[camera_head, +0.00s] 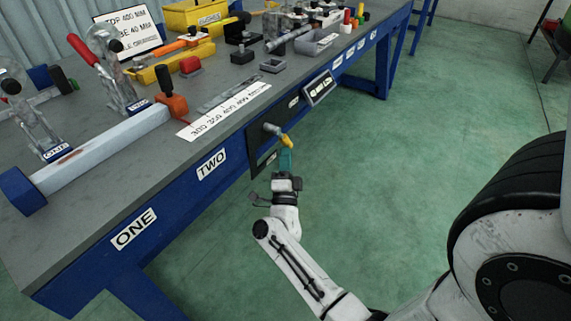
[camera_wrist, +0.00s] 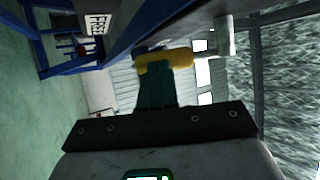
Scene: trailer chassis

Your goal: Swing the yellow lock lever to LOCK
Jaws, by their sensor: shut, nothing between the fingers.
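The yellow lock lever (camera_head: 287,141) sticks out from a grey pivot (camera_head: 271,128) on a dark plate on the bench's blue front edge. In the wrist view the yellow lever (camera_wrist: 165,61) lies across the tips of my teal fingers, with the pale round pivot (camera_wrist: 225,36) to its right. My gripper (camera_head: 286,152) is just below the lever in the head view, with its fingers together and nothing between them. The wrist view shows my gripper (camera_wrist: 156,78) right against or very close to the lever; I cannot tell whether they touch.
The grey bench (camera_head: 110,165) has several clamps, a long bar (camera_head: 100,150) and yellow trays on top. A small label plate (camera_head: 319,88) is on the front edge beyond the lever.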

